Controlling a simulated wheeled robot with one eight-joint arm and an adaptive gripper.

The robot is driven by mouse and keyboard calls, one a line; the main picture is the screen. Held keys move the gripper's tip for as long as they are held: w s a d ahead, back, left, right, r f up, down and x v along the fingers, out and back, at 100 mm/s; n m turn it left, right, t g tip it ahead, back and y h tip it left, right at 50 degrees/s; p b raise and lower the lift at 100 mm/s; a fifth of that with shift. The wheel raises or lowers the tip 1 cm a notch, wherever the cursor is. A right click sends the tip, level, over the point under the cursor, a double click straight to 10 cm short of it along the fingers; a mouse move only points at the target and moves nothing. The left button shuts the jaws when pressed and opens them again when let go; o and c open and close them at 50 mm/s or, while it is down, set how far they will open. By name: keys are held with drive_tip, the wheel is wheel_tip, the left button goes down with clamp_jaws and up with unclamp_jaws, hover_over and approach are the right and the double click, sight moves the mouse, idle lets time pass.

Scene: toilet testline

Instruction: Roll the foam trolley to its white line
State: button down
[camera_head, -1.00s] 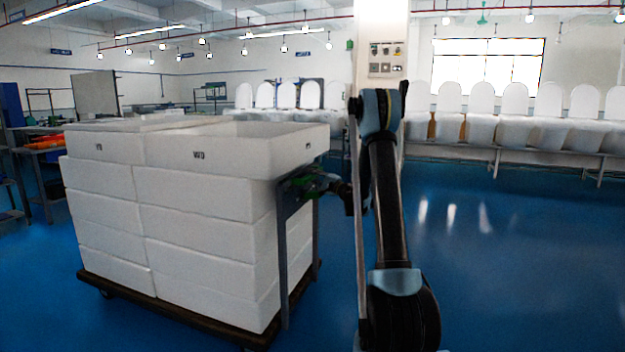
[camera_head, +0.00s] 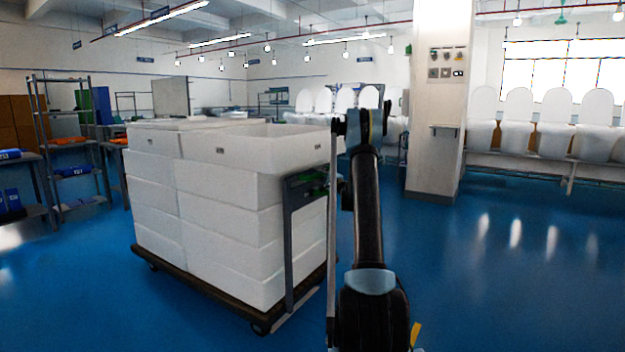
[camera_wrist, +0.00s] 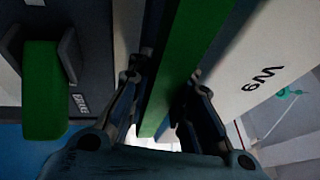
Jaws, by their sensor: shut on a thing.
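The foam trolley (camera_head: 205,287) is a dark flat base on casters, stacked with white foam boxes (camera_head: 228,190) in several layers. A grey upright handle frame (camera_head: 289,250) stands at its right end, with a green part near the top. My gripper is at this handle in the head view, largely hidden behind my arm. In the wrist view my gripper (camera_wrist: 160,108) has its fingers on both sides of a green bar (camera_wrist: 185,55) and is shut on it. A second green piece (camera_wrist: 42,88) shows at the left. No white line can be clearly made out on the floor.
A white pillar (camera_head: 433,130) stands behind my arm to the right. White toilets (camera_head: 550,125) line a bench at the back right. Shelving (camera_head: 65,150) stands at the left. The blue floor (camera_head: 500,270) at the right is open.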

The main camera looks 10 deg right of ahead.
sight(308, 172)
drive_tip(key=w+a, duration=0.1)
drive_tip(key=a, duration=0.1)
drive_tip(key=w+a, duration=0.3)
drive_tip(key=a, duration=0.1)
drive_tip(key=shift+w+a+f, duration=0.1)
drive_tip(key=shift+w+f, duration=0.05)
drive_tip(key=shift+w, duration=0.15)
drive_tip(key=c, duration=1.4)
unclamp_jaws()
drive_tip(key=shift+w+f, duration=0.1)
drive_tip(key=shift+f, duration=0.05)
drive_tip(key=shift+s+d, duration=0.25)
drive_tip(key=v, duration=1.1)
drive_tip(key=shift+s+d+f, duration=0.1)
drive_tip(key=shift+s, duration=0.05)
